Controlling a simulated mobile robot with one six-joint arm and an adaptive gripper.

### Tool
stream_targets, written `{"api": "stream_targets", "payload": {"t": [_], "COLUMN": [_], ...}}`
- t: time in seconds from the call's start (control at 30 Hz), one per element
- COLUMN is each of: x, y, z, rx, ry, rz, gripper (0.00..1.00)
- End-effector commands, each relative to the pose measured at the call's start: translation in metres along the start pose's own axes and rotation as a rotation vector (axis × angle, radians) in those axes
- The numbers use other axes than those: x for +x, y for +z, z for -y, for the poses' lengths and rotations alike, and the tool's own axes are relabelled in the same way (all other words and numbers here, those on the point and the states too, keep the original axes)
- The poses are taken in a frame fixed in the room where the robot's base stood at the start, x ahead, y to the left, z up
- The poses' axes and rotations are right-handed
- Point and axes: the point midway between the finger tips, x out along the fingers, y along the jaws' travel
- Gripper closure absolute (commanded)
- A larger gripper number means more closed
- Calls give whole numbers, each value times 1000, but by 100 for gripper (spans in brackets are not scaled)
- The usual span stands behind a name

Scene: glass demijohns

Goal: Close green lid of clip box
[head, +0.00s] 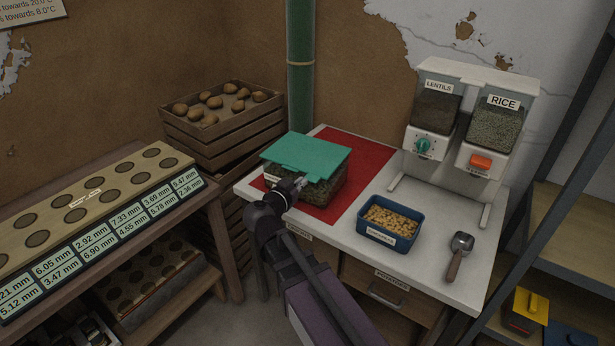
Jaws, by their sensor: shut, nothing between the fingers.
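The clip box (322,192) stands on a red mat at the left end of the white table. It looks see-through with dark contents. I cannot tell whether the lid sits fully down on the rim. My gripper (301,183) is shut and empty at the front side of the box, just below the lid's front edge. I cannot tell whether it touches the box or lid. My arm hides part of the box's front left corner.
A green pipe (300,70) rises behind the box. A potato crate (222,125) is at left.

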Motion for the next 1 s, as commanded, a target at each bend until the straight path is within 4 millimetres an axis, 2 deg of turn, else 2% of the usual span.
{"api": "stream_targets", "payload": {"t": [0.2,0.4,1.0], "x": [-26,-37,-39], "y": [16,21,21], "z": [-1,-1,-1], "rx": [-1,-1,0], "ry": [-1,1,2], "rz": [0,0,0], "gripper": [100,100,100]}}
